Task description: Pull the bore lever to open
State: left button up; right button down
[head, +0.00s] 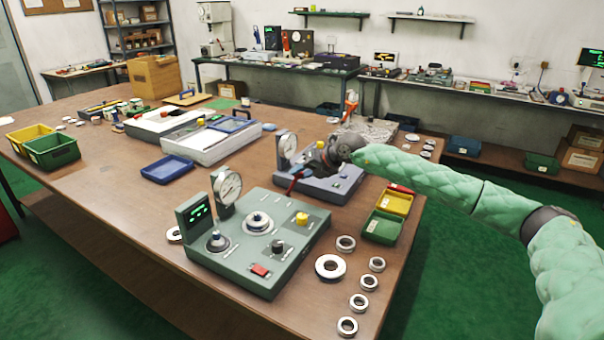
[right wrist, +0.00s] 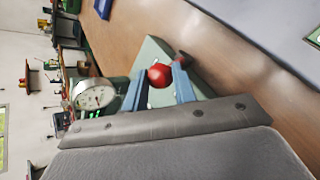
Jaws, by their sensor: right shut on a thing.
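My right gripper (head: 294,183) reaches in from the right over the blue-grey gauge device (head: 335,190) on the table. In the right wrist view its two blue fingers stand on either side of a red ball knob (right wrist: 160,75) and are shut on it. The knob looks like the end of the bore lever; the lever's shaft is mostly hidden. A dial gauge (head: 287,146) stands at the back left of that device. The green-grey gauge device (head: 260,250) with a dial and green display is nearer. My left gripper is not in view.
Several metal rings (head: 330,267) lie right of the nearer device. Yellow (head: 396,203) and green (head: 383,227) bins stand at the table's right edge.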

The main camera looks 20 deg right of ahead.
jog(key=shift+f, duration=0.2)
jog(key=c, duration=1.1)
grip_release()
jog(key=shift+s+d, duration=0.1)
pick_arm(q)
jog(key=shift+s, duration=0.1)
pick_arm(e)
jog(key=shift+r, duration=0.1)
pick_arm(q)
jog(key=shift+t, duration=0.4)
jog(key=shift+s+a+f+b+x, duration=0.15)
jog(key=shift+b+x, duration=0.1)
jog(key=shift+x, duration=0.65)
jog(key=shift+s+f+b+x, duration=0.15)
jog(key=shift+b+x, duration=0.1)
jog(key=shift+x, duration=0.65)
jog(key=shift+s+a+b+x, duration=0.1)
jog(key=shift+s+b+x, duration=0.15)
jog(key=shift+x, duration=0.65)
pick_arm(e)
jog(key=shift+v, duration=3.9)
